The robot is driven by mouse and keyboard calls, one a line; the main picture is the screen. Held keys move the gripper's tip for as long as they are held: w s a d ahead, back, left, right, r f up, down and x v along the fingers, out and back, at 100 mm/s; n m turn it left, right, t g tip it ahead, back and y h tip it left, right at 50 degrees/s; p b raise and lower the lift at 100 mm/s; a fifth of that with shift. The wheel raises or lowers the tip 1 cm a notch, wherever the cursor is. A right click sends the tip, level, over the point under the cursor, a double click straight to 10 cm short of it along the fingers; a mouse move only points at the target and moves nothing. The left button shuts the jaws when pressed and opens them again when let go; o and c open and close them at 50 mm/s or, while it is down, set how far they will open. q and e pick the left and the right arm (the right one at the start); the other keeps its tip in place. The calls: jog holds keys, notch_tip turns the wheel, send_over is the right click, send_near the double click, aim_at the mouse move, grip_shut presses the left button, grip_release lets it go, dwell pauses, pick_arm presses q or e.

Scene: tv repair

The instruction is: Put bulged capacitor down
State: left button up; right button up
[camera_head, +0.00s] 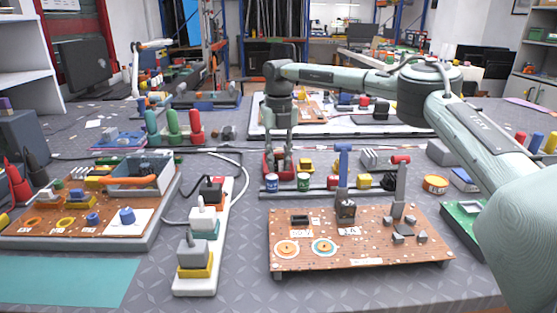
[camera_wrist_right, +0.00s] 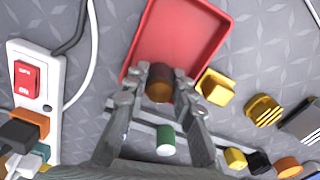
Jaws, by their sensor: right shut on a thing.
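My right gripper (camera_head: 280,166) points down at the red tray (camera_head: 268,170) near the middle of the table. In the wrist view the right gripper (camera_wrist_right: 160,95) is shut on a dark brown cylinder, the bulged capacitor (camera_wrist_right: 160,86), with its lighter brown end facing the camera. The capacitor overlaps the near edge of the red tray (camera_wrist_right: 185,38); I cannot tell whether it touches the tray. The visible tray floor looks empty. In the head view the capacitor is hidden. My left gripper is not in view.
A rail with several small parts, including a green-topped can (camera_head: 303,182), lies just in front of the tray. The brown circuit board (camera_head: 330,258) is nearer, with a blue-handled tool standing over it. A white power strip (camera_head: 206,262) stands to the left.

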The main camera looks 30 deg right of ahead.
jog(key=shift+r, duration=0.1)
jog(key=shift+f, duration=0.2)
jog(key=o, duration=0.6)
jog(key=shift+o, duration=0.2)
